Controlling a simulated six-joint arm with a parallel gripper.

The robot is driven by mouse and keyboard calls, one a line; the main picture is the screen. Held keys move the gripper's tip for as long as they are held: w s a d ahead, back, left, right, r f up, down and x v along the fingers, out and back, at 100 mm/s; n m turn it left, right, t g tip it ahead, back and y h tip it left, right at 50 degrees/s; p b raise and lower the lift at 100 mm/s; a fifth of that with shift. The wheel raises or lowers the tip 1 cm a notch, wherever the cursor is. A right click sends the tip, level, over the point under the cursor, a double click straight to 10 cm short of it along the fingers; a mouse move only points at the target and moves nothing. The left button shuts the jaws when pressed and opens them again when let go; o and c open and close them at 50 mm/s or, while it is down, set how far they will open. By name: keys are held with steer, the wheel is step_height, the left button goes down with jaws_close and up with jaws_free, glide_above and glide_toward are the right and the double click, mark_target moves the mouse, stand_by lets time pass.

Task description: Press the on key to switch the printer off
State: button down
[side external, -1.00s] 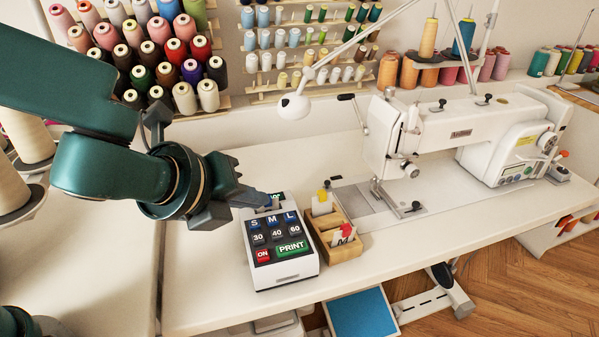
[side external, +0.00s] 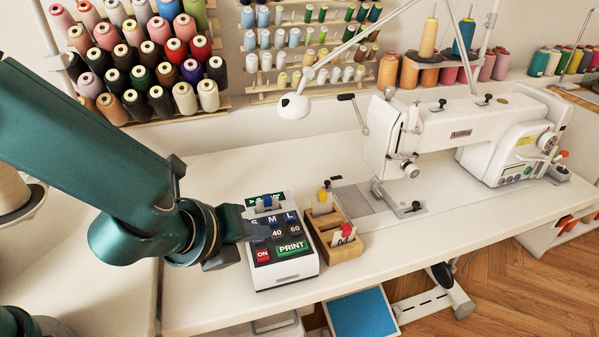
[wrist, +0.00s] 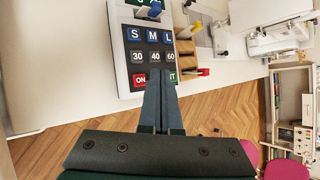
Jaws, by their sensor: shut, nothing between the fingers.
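The label printer (side external: 286,272) is a white box with a dark key panel, standing on the white table. Its red ON key (side external: 263,256) is at the lower left of the panel, beside the green PRINT key (side external: 291,248). The ON key also shows in the wrist view (wrist: 139,80). My gripper (side external: 263,232) is shut and empty. Its fingertips are over the panel, above the ON key in the side view, and hide the 30 key there. In the wrist view the fingertips lie just right of the ON key and cover part of PRINT. I cannot tell whether they touch the panel.
A wooden tray (side external: 347,250) with tags stands close to the printer's right. A white sewing machine (side external: 460,137) and a lamp (side external: 294,106) are farther back. The table's front edge runs just in front of the printer. The table left of the printer is clear.

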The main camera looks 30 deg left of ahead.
steer(key=shift+f, duration=1.1)
steer(key=shift+f, duration=0.1)
stand_by(1.2)
steer(key=shift+f, duration=0.3)
steer(key=shift+f, duration=0.45)
stand_by(0.6)
steer(key=shift+r, duration=0.9)
steer(key=shift+r, duration=2.5)
